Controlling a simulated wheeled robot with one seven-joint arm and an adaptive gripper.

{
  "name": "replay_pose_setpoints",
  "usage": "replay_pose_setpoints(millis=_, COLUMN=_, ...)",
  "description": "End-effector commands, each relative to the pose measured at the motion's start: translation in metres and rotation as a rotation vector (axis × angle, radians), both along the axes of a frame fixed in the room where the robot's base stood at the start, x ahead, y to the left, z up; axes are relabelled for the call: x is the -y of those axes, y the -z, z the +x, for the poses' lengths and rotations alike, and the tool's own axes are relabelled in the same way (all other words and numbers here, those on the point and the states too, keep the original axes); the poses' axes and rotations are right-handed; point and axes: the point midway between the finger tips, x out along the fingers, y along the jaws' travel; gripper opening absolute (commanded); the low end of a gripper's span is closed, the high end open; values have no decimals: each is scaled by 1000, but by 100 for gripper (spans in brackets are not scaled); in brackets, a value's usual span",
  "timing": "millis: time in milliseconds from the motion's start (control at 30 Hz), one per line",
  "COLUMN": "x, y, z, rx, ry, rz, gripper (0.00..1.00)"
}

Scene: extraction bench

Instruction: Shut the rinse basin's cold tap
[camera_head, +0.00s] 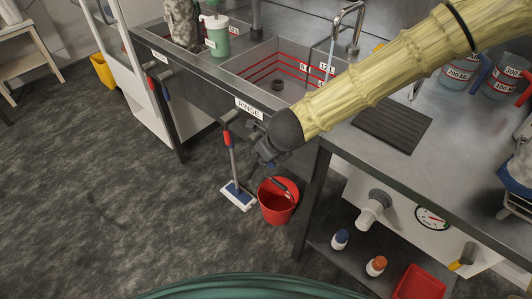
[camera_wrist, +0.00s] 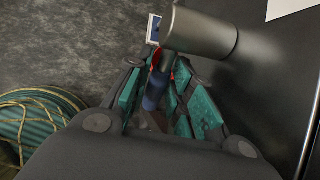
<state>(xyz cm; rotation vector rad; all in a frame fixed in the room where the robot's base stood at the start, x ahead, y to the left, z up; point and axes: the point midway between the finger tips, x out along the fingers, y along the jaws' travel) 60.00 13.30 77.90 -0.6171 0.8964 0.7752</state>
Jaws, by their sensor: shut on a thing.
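The rinse basin (camera_head: 270,62) is sunk in the steel bench, with a curved spout (camera_head: 347,22) at its back. A thin water stream seems to fall from the spout. The cold tap shows in the wrist view as a grey metal body (camera_wrist: 205,32) with a lever ending in a blue grip (camera_wrist: 154,92). My gripper (camera_wrist: 157,84) is shut on this blue grip, its teal-padded fingers on both sides. In the head view my gripper (camera_head: 264,152) is at the bench front, just below the RINSE label; my wrist hides the cold tap there.
A red-banded lever (camera_head: 228,137) hangs left of my gripper. A mop head (camera_head: 238,196) and a red bucket (camera_head: 277,208) stand on the floor below. The wash basin's levers (camera_head: 157,84) are farther left. Open floor lies at left.

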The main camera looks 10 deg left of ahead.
Motion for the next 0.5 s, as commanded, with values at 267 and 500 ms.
replay_pose_setpoints(millis=267, x=0, y=0, z=0, rx=0, ry=1, rz=0, gripper=44)
replay_pose_setpoints(millis=500, x=0, y=0, z=0, rx=0, ry=0, rz=0, gripper=44)
